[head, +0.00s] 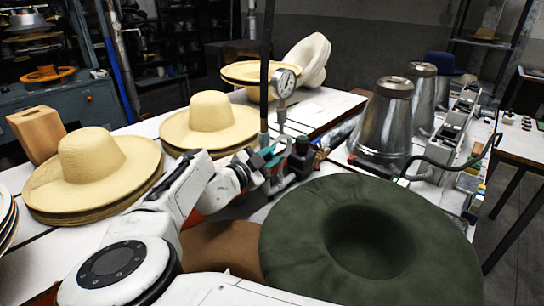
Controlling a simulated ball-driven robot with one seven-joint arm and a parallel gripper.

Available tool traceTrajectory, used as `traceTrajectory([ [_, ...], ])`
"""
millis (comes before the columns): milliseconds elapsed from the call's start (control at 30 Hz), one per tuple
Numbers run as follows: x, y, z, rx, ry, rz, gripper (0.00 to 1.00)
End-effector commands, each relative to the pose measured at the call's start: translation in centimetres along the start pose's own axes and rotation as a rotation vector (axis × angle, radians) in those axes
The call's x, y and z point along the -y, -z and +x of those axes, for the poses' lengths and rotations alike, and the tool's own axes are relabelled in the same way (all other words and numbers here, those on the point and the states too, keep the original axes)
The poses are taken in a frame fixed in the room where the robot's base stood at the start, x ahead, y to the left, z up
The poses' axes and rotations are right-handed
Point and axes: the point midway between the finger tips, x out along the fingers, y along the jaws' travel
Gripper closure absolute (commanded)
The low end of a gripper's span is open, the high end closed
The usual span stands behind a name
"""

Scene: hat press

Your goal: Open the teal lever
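The teal lever (263,157) is a small teal handle at the foot of the upright pipe with the round pressure gauge (284,83), in the middle of the head view. My gripper (262,170) is at the lever, reaching in from the lower left, and overlaps it in the picture. The fingers are small and dark against the dark valve fittings (302,158). I cannot tell whether they touch the lever or whether they are open or shut. Part of the lever is hidden by my gripper.
A large dark green hat (300,235) fills the lower right, close to the valve. A brown hat (220,250) lies beneath my arm. Straw hats (210,112) sit behind and left. Metal cones (385,115) stand at right. A dark vertical pole (265,60) rises beside the gauge.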

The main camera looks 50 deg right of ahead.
Motion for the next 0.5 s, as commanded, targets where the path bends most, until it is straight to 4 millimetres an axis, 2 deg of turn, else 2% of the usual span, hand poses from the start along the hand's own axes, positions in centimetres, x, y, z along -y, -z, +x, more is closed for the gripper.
traceTrajectory([
  [33, 0.04, 0.00, -0.04, 0.000, 0.001, 0.001, 0.71],
  [200, 0.06, 0.01, -0.03, 0.000, 0.001, 0.001, 0.55],
  [500, 0.22, 0.03, -0.03, 0.002, 0.004, 0.003, 0.55],
])
